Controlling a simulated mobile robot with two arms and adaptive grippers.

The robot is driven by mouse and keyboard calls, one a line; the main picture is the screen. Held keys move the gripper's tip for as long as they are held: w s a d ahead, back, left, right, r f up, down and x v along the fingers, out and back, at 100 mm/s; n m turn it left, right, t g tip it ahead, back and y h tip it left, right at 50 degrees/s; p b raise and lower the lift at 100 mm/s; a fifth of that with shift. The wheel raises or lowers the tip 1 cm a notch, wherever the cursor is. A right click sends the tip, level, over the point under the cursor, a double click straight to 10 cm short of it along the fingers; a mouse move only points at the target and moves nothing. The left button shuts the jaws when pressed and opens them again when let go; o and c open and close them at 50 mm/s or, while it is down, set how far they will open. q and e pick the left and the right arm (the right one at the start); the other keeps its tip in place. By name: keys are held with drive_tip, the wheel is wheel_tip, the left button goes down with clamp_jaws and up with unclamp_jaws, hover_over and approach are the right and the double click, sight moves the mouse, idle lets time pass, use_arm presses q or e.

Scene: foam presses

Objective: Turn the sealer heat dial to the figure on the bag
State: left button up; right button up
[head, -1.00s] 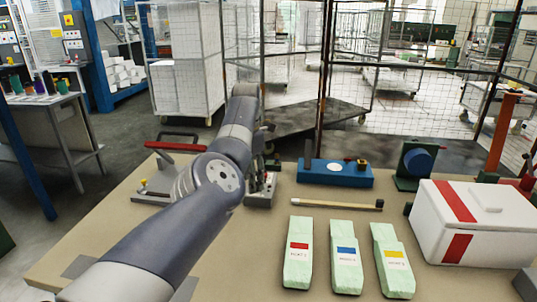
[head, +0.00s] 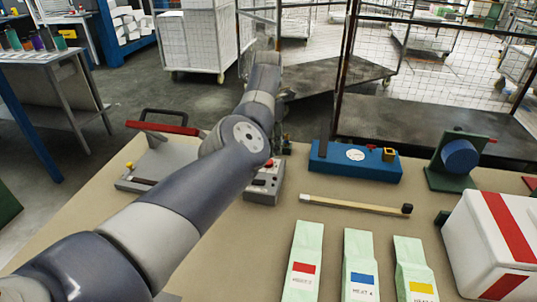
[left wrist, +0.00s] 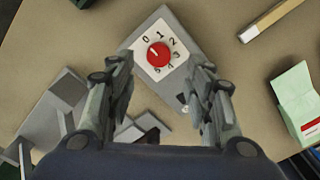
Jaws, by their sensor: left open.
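The sealer (head: 150,165) with its red handle bar stands at the table's left, partly hidden by my left arm. Its grey control box (head: 262,193) carries a red heat dial (left wrist: 158,54) on a white plate with figures from 0 up. The dial's pale mark seems to point up-left, near 0. My left gripper (left wrist: 160,68) is open, its fingers on either side of the dial in the wrist view; contact cannot be told. In the head view the gripper (head: 286,146) is mostly hidden. Three pale green bags (head: 303,262) bear red, blue and yellow labels; the blue one seems to read HEAT 4.
A wooden-handled brush (head: 355,205) lies behind the bags. A blue device (head: 340,165) and a green stand with a blue disc (head: 460,155) are at the back edge. A white box with red bands (head: 480,235) is at right. Table around the brush is clear.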

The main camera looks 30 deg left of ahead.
sight(268, 161)
use_arm(q)
wheel_tip(268, 161, down, 4)
drive_tip(key=shift+w+a+f, duration=0.1)
drive_tip(key=shift+w+f, duration=0.05)
drive_tip(key=shift+f, duration=0.1)
drive_tip(key=shift+f+p, duration=0.3)
drive_tip(key=shift+f, duration=0.3)
use_arm(e)
drive_tip(key=shift+w+r, duration=0.25)
drive_tip(key=shift+w, duration=0.25)
drive_tip(key=shift+w+r, duration=0.25)
drive_tip(key=shift+w, duration=0.25)
use_arm(q)
drive_tip(key=c, duration=1.1)
use_arm(e)
drive_tip(key=shift+s+a, duration=0.3)
